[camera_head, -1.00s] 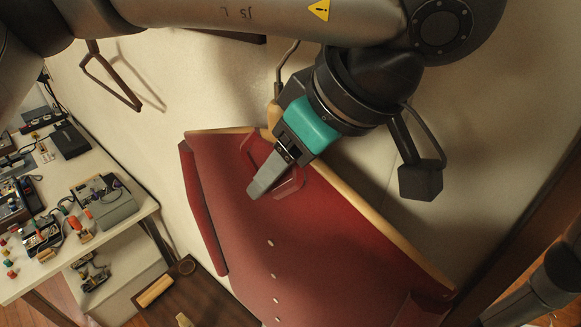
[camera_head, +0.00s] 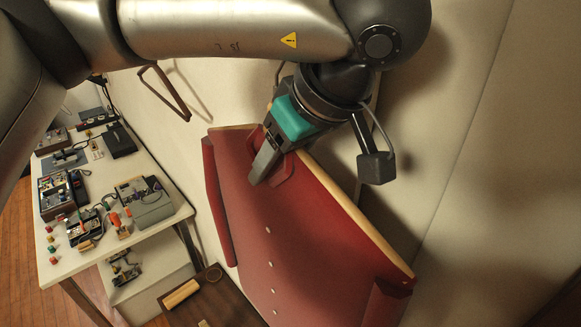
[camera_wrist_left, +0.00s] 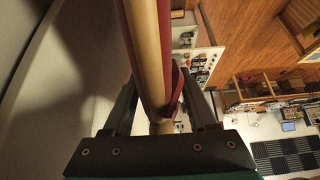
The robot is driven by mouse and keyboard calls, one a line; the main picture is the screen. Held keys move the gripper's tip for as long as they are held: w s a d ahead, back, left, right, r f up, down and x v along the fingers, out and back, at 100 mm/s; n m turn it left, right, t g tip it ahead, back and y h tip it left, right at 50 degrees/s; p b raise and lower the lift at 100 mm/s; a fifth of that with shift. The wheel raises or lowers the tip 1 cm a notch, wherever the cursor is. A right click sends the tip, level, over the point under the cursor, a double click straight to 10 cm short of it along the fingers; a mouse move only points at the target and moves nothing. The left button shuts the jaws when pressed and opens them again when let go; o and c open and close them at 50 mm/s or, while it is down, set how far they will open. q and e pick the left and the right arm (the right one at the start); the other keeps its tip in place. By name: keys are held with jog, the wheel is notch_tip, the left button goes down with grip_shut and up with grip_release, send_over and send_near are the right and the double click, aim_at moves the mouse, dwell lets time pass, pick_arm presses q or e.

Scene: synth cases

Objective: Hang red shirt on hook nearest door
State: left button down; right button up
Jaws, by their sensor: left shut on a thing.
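The red shirt (camera_head: 290,225) hangs spread out on a wooden hanger (camera_head: 355,215), tilted down to the right, with light buttons down its front. My left gripper (camera_head: 264,166) is shut on the hanger near the shirt's collar. In the left wrist view the hanger's pale wooden bar (camera_wrist_left: 148,60) and red cloth pass between the fingers. A dark bracket-shaped hook (camera_head: 165,92) sticks out from the pale wall at upper left, apart from the shirt. I cannot make out a door. My right gripper is out of view.
A white workbench (camera_head: 85,262) with electronics and tools stands at left. A low dark wooden surface (camera_head: 235,295) with a pale roller lies below the shirt's left side. The pale wall (camera_head: 480,150) at right is bare.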

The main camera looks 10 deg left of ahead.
aim_at(248, 142)
pick_arm(q)
jog(key=shift+w+a+b, duration=0.2)
jog(key=shift+w+a, duration=0.85)
jog(key=shift+a, duration=0.3)
jog(key=shift+w+a+b, duration=0.15)
jog(key=shift+w+a, duration=0.85)
jog(key=shift+a, duration=0.3)
jog(key=shift+f+b, duration=0.8)
jog(key=shift+f, duration=0.05)
jog(key=shift+c, duration=0.6)
grip_release()
